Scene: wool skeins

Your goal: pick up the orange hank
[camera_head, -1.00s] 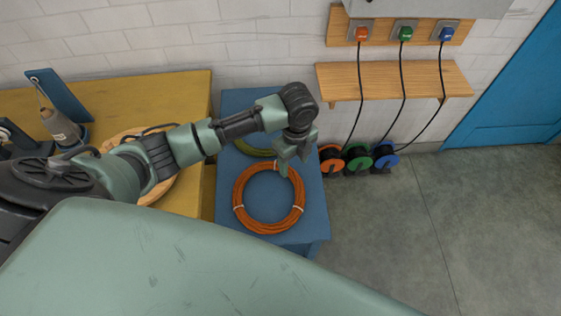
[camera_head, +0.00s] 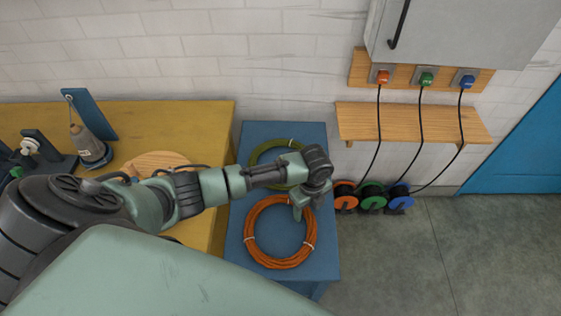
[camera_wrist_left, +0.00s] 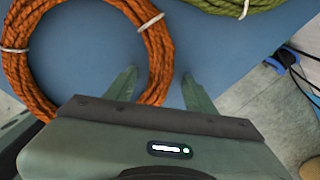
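The orange hank (camera_head: 251,240) is a ring of orange cord with white ties, lying flat on the blue table (camera_head: 283,128). My left gripper (camera_head: 297,212) is over the ring's upper right part. In the left wrist view my left gripper (camera_wrist_left: 160,80) is open, its two fingers apart, with the right-hand strand of the orange hank (camera_wrist_left: 157,50) between them and near the left finger. The cord is not gripped. A green hank (camera_head: 262,150) lies behind the orange one, partly hidden by my arm; it also shows in the left wrist view (camera_wrist_left: 235,5). My right gripper is not in view.
A yellow bench (camera_head: 170,118) with a cone of yarn (camera_head: 92,146) and a round wooden board (camera_head: 150,160) stands at the left. Orange, green and blue reels (camera_head: 373,197) sit on the floor right of the table. A wooden shelf (camera_head: 410,122) is above them.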

